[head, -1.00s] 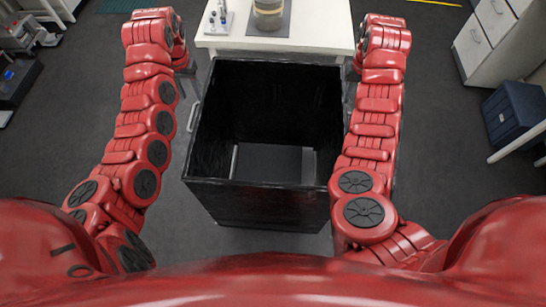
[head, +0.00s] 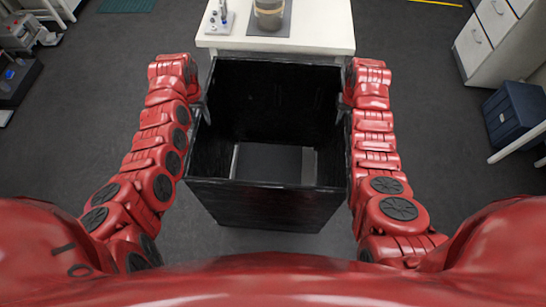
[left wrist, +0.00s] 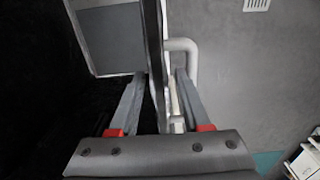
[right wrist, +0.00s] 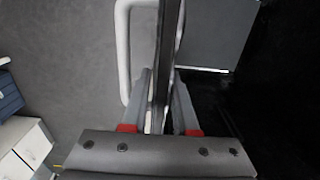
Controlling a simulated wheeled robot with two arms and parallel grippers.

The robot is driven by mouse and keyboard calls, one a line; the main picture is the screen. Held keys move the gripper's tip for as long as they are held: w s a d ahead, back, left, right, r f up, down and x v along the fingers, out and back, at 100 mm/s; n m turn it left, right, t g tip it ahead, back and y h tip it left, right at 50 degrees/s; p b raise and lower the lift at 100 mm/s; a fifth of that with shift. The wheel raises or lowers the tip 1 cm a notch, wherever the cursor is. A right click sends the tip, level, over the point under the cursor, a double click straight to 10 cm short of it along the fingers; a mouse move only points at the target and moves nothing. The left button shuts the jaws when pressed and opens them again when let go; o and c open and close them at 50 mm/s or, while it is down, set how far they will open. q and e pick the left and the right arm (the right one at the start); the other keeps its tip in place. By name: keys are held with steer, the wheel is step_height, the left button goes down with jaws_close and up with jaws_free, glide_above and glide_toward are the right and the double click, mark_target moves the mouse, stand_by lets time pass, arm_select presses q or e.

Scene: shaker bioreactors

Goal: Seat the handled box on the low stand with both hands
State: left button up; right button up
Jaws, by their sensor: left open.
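A large black open-topped box (head: 265,205) stands upright in the middle of the head view. A pale handle on one wall shows in the left wrist view (left wrist: 193,62), and another shows in the right wrist view (right wrist: 123,45). My left gripper (head: 203,100) is open, its fingers either side of the box wall and handle bar. My right gripper (head: 346,97) has its fingers closer together around the opposite wall and handle bar. I cannot tell whether it grips. A grey panel (head: 268,163) with pale edges shows inside the box bottom. I cannot tell whether this is the low stand.
A white table (head: 325,35) holding a jar (head: 268,14) on a dark mat and a small rack (head: 220,18) stands just beyond the box. White drawers (head: 492,40) and a dark blue bin (head: 515,112) are at the right.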

arm_select(q)
step_height(320, 180, down, 2)
steer(key=shift+w+f, duration=0.1)
steer(key=shift+f, duration=0.1)
arm_select(e)
step_height(320, 180, down, 3)
steer(key=shift+r, duration=0.2)
arm_select(q)
steer(key=shift+f, duration=0.25)
arm_select(e)
steer(key=shift+f, duration=0.2)
arm_select(q)
steer(key=c, duration=0.5)
arm_select(e)
jaws_close()
arm_select(q)
jaws_close()
arm_select(e)
steer(key=shift+r, duration=0.1)
